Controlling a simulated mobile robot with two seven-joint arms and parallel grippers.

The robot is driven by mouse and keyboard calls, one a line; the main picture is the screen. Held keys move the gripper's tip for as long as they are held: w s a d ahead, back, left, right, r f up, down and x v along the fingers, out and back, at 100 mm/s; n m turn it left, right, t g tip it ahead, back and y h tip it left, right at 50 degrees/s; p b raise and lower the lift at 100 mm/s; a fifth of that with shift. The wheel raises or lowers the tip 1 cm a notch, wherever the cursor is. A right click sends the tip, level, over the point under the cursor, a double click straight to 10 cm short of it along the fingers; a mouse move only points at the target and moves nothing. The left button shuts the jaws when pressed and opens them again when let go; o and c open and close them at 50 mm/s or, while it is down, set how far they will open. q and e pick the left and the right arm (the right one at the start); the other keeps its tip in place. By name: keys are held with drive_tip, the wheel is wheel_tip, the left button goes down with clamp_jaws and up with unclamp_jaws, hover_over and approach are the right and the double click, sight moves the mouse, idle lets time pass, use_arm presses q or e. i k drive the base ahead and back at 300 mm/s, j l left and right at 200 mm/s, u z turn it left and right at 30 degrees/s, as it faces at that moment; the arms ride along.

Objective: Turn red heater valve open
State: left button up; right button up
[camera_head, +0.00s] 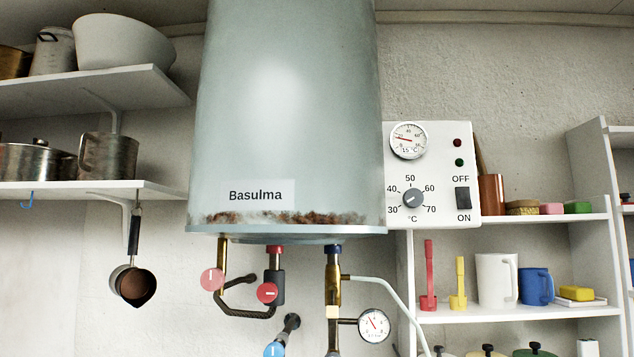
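The heater is a large pale grey-green tank (290,110) labelled "Basulma", with rust along its lower rim. Two round red valve knobs show beneath it. The left red knob (212,279) sits at the foot of a brass pipe and carries a short white, near-upright line. The other red knob (267,292) sits lower, on a dark fitting under a red-collared pipe, and has a pale, roughly level mark. I cannot tell from the knobs which one the task means, or whether either is open. Neither of my grippers is in view.
A blue knob (274,349) is partly cut off at the bottom edge. A pressure gauge (373,325) and pale hose (385,290) are right of the knobs. The control box (433,175) adjoins the tank. A hanging pan (132,285) is at left; a loaded shelf (520,312) is at right.

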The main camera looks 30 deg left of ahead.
sight(267, 291)
drive_tip(key=u, duration=1.3)
